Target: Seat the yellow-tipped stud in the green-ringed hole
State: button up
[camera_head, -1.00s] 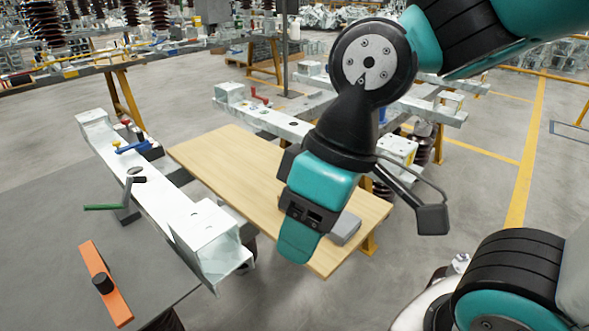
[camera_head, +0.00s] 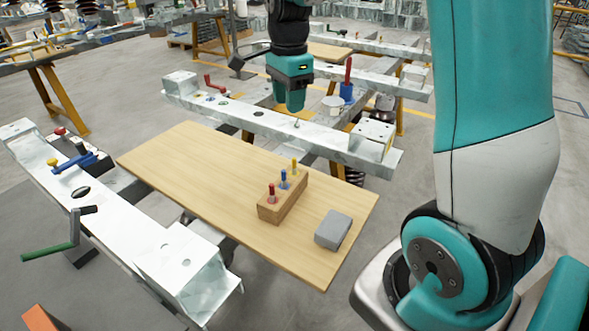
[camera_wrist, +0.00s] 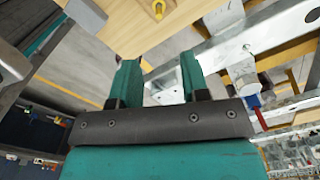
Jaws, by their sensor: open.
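The yellow-tipped stud (camera_head: 294,167) stands upright in a wooden block (camera_head: 284,196), beside a blue-tipped and a red-tipped stud. In the wrist view a yellow tip (camera_wrist: 158,9) shows at the top edge, beyond the fingers. My gripper (camera_head: 290,100) points down above the metal beam behind the board, apart from the block. In the wrist view my gripper (camera_wrist: 157,62) has its two fingers apart with nothing between them.
The wooden board (camera_head: 185,170) is mostly bare, with a grey block (camera_head: 333,229) near its right end. Metal beams lie before and behind it. A red-handled tool in a blue holder (camera_head: 347,90) stands farther back.

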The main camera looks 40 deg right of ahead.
aim_at(294, 158)
jog(key=shift+m, duration=0.6)
jog(key=shift+s+d+f+b, duration=0.1)
jog(key=shift+d+f+b, duration=0.15)
jog(key=shift+f, duration=2.7)
jog(key=shift+s+d+f+b, duration=0.1)
jog(key=shift+f+b, duration=0.1)
jog(key=shift+f, duration=2.7)
jog(key=shift+s+d+f+b, duration=0.1)
jog(key=shift+d+f+b, duration=0.15)
jog(key=shift+f, duration=2.7)
jog(key=shift+w, duration=0.1)
grip_shut()
